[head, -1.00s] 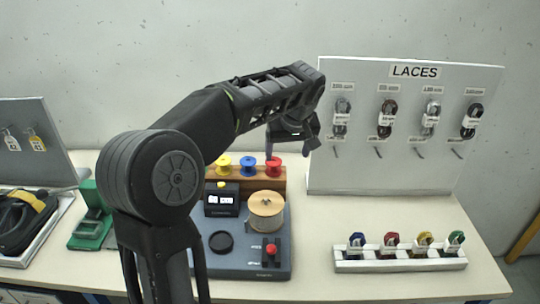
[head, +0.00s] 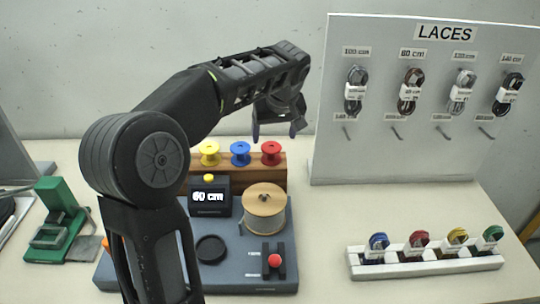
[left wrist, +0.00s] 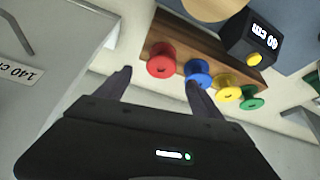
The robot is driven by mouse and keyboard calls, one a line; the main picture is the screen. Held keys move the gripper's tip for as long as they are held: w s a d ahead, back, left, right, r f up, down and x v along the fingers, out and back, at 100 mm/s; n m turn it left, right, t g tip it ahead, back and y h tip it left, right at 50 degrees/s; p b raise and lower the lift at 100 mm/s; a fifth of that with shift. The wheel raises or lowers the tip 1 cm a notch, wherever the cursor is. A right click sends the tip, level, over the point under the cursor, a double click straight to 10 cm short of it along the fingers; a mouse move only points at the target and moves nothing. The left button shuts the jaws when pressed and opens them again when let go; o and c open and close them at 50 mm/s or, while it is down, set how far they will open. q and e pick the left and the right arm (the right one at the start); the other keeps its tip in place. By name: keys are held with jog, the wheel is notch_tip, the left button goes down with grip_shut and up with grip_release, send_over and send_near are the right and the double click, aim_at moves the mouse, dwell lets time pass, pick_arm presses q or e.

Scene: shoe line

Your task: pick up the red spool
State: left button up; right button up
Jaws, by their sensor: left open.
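The red spool (head: 271,153) stands on the wooden rack at the right end of the row, beside the blue spool (head: 240,153). My left gripper (head: 275,135) is open and empty, with its fingertips just above and around the level of the red spool's top in the head view. In the left wrist view the red spool (left wrist: 162,60) lies beyond the gap between the two open fingers (left wrist: 158,84), nearer the middle of that gap than the blue spool (left wrist: 198,74). The spool is apart from the fingers. My right gripper does not show.
The wooden rack (head: 270,178) also holds a yellow spool (head: 209,153) and, in the wrist view, a green one (left wrist: 251,98). A grey machine (head: 240,268) with a large tan spool (head: 263,208) stands in front. The LACES board (head: 330,120) rises at right.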

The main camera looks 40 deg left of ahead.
aim_at(271, 147)
pick_arm(q)
jog(key=shift+x, duration=1.2)
jog(key=shift+f, duration=0.1)
jog(key=shift+a+f+p, duration=0.15)
jog(key=shift+f+p, duration=0.1)
jog(key=shift+p, duration=0.2)
jog(key=p+x, duration=0.1)
jog(key=x, duration=0.2)
jog(key=shift+a+f, duration=0.15)
jog(key=shift+f, duration=0.15)
jog(key=shift+w+a+f, duration=0.1)
jog(key=shift+w+f, duration=0.1)
jog(key=shift+f, duration=0.2)
jog(key=shift+c, duration=0.5)
